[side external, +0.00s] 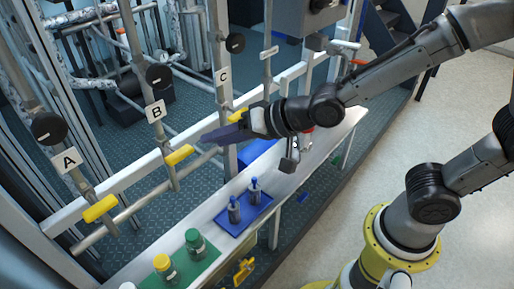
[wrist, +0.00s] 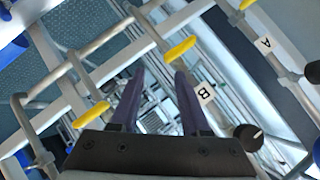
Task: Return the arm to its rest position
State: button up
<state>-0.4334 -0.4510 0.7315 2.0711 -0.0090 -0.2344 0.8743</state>
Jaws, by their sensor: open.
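My gripper (side external: 212,137) is at the middle of the side view, reaching left above the white shelf, with its dark purple fingers near the pipes between labels B and C. In the wrist view the two fingers of my gripper (wrist: 159,74) stand apart with nothing between them, so it is open and empty. Pipes and the frame show beyond the fingertips. I cannot tell whether a finger touches a pipe.
Yellow valve handles stand at pipe A (side external: 100,208), pipe B (side external: 178,155) and pipe C (side external: 238,115). Below, the white shelf (side external: 140,268) bears a blue tray (side external: 262,209) with two bottles and a green mat (side external: 200,262) with capped bottles. Open floor (side external: 350,190) lies right.

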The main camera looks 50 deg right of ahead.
jog(key=s+d+r+n+g+h, duration=0.2)
jog(key=s+d+r+h, duration=0.15)
jog(key=s+d, duration=0.6)
jog(key=s+d+n+g+h, duration=0.1)
jog(key=s+d+n+g, duration=0.2)
jog(key=s+d, duration=0.5)
jog(key=s, duration=0.3)
jog(key=shift+s, duration=0.25)
jog(key=shift+h, duration=0.25)
